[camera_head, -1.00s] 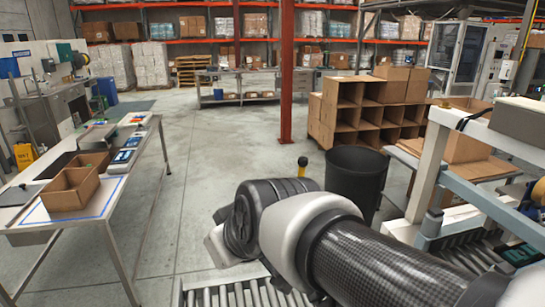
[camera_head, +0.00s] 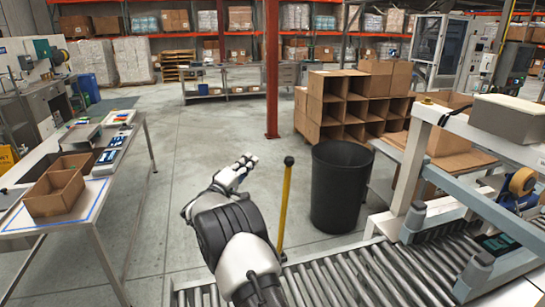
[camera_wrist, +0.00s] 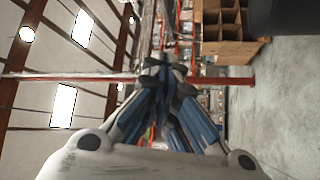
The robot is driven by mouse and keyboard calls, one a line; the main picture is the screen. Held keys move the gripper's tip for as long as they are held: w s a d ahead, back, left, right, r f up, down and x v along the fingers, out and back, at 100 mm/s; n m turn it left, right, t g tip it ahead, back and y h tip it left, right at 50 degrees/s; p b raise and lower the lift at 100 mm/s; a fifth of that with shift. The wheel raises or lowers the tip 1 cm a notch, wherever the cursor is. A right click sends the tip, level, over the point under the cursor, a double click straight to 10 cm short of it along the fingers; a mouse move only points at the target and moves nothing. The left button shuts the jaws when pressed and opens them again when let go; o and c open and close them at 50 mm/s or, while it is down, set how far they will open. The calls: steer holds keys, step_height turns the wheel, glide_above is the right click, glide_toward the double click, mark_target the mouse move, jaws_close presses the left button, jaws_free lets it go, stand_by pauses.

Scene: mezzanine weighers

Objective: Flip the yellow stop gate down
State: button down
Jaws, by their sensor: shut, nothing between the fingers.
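The yellow stop gate (camera_head: 285,205) is a thin yellow bar with a dark knob on top. It stands nearly upright at the near left end of the roller conveyor (camera_head: 345,280). My gripper (camera_head: 249,160) is raised just left of the gate's top, apart from it in the picture. The arm hides part of the conveyor near the gate's foot. In the wrist view my gripper (camera_wrist: 163,66) shows with its fingers together and nothing between them. The gate does not show in the wrist view.
A black bin (camera_head: 340,190) stands right of the gate, behind the conveyor. A white frame (camera_head: 425,165) with a tape roll (camera_head: 522,182) rises over the conveyor. A steel table (camera_head: 98,208) with a cardboard box (camera_head: 55,188) is at left. Floor between is clear.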

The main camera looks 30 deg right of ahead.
steer(key=shift+s+d+f+g+h, duration=0.35)
steer(key=shift+s+f+g+h, duration=0.3)
steer(key=shift+f+g, duration=0.1)
steer(key=d+r+b, duration=0.1)
steer(key=d+b, duration=0.1)
steer(key=d, duration=0.7)
steer(key=shift+w+d, duration=0.15)
steer(key=shift+d, duration=0.05)
steer(key=shift+y, duration=0.25)
steer(key=shift+f, duration=0.1)
